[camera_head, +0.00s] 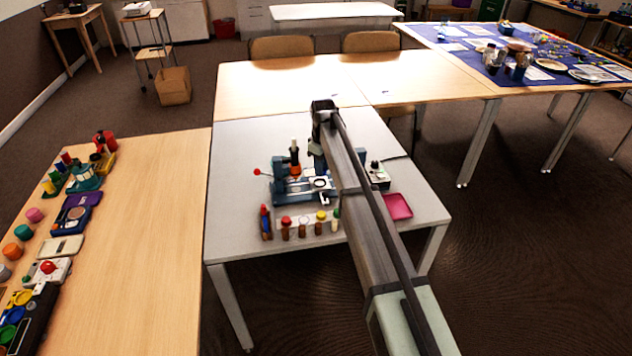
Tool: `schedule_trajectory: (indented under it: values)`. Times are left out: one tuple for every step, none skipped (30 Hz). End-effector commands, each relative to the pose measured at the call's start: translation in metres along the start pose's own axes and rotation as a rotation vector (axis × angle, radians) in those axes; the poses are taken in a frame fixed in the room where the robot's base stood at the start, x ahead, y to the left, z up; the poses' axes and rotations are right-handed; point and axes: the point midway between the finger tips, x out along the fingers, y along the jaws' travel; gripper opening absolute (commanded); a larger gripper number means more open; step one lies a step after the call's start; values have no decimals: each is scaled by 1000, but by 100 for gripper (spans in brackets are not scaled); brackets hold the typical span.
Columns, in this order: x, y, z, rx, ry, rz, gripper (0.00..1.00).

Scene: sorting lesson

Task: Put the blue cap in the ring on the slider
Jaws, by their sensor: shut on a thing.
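My gripper (317,163) hangs from the end of my arm over the grey table, close above and beside the slider device. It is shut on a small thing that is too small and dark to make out. The slider device (284,191) is a blue-grey base with a pale ring (320,183) near its right end. The ring is just below my gripper; I cannot tell whether they touch. I cannot pick out a separate blue cap anywhere on the table.
Several small bottles with coloured caps (303,222) stand in front of the device. A red-and-blue object (265,222) is left of them. A pink tray (397,206) lies right of my arm. An orange-and-black upright piece (295,158) stands at the back. The grey table's left part (232,180) is clear.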

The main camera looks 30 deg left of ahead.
Motion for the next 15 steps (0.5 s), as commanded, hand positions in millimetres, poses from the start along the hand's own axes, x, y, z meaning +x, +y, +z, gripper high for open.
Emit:
schedule_trajectory:
  values:
    - [-1,10,-12,-10,1,1,0]
    - [-1,14,-15,-15,2,2,0]
    - [-1,18,-19,-21,3,2,0]
    - [-1,19,-20,-29,4,3,0]
    - [-1,20,-22,-36,5,4,0]
    - [-1,22,-24,-43,6,5,0]
    - [-1,21,-23,-54,7,7,0]
    - [-1,21,-23,-63,8,8,0]
    - [-1,21,-23,-72,9,8,0]
    - [0,20,-22,-76,9,9,0]
    - [0,20,-22,-78,9,9,0]
    - [1,20,-22,-80,9,9,0]
    - [2,20,-22,-81,9,9,0]
    - [2,20,-22,-81,9,9,0]
    - [4,20,-22,-80,9,9,0]
